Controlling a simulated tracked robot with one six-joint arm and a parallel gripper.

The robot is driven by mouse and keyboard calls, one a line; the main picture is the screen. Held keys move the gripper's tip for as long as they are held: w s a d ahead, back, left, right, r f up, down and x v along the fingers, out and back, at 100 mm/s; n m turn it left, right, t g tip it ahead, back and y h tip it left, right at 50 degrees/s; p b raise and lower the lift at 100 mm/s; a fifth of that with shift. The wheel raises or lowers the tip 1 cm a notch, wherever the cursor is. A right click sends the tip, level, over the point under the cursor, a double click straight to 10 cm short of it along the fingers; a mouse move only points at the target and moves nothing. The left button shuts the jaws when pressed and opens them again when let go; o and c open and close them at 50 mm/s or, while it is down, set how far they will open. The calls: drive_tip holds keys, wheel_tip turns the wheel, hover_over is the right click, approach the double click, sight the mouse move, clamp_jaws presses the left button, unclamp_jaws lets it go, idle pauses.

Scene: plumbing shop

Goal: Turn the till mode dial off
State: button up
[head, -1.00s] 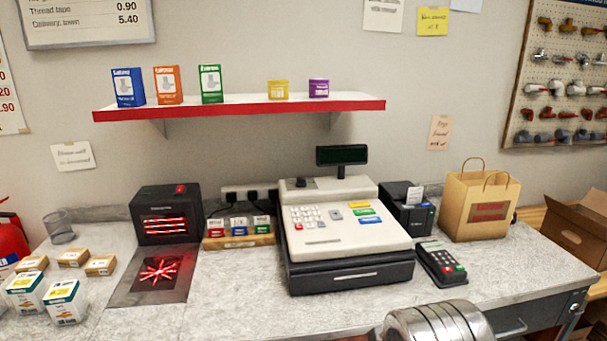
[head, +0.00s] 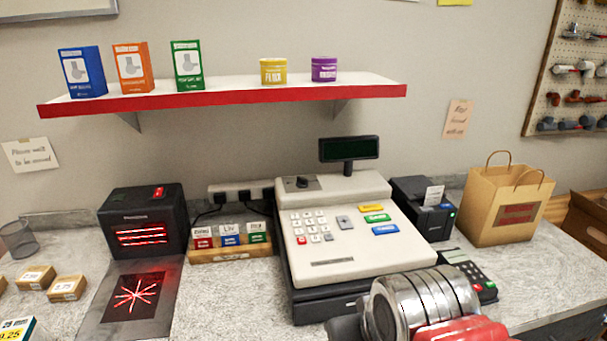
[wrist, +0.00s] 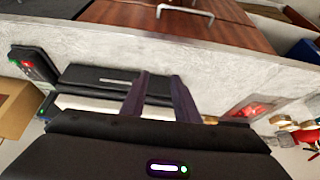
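The till (head: 345,235) is a cream cash register on a dark drawer base, in the middle of the counter in the head view. Its mode dial (head: 302,182) is a small dark knob on a grey plate at the till's upper left. Its setting is too small to read. In the wrist view my gripper (wrist: 161,88) has its two dark fingers apart with nothing between them. It is above the counter's front edge, over the till's dark drawer (wrist: 115,82), and apart from the dial. The dial is hidden in the wrist view.
A black scanner (head: 143,222) and boxed packets (head: 230,236) stand left of the till. A receipt printer (head: 424,207), card terminal (head: 470,272) and paper bag (head: 505,205) stand right. A red-edged shelf (head: 230,101) hangs above. My arm covers the lower right.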

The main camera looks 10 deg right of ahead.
drive_tip(key=shift+w, duration=0.2)
drive_tip(key=w+r+m+y, duration=0.1)
drive_tip(key=w+r+m, duration=0.1)
drive_tip(key=w+m, duration=0.2)
drive_tip(key=w+a+r+m+y, duration=0.1)
drive_tip(key=w+r+m+y, duration=0.1)
drive_tip(key=w+m, duration=0.3)
drive_tip(key=w+a+r+m+y, duration=0.1)
drive_tip(key=w+r+m+y, duration=0.1)
drive_tip(key=w+m, duration=0.3)
drive_tip(key=shift+w+a+t, duration=0.1)
drive_tip(key=shift+w+t, duration=0.2)
drive_tip(key=shift+w, duration=1.5)
drive_tip(key=w+d+r+m+t+y, duration=0.2)
drive_tip(key=w+d+m, duration=0.2)
drive_tip(key=w+m, duration=0.45)
drive_tip(key=m+t+y, duration=0.1)
drive_tip(key=m+t, duration=0.2)
drive_tip(key=m, duration=0.4)
approach(303, 178)
drive_tip(key=v, duration=0.5)
drive_tip(key=shift+s+d+r+n, duration=0.1)
drive_tip(key=shift+r+n, duration=0.15)
drive_tip(key=x, duration=1.4)
drive_tip(key=shift+s+f, duration=0.1)
drive_tip(key=shift+f, duration=0.05)
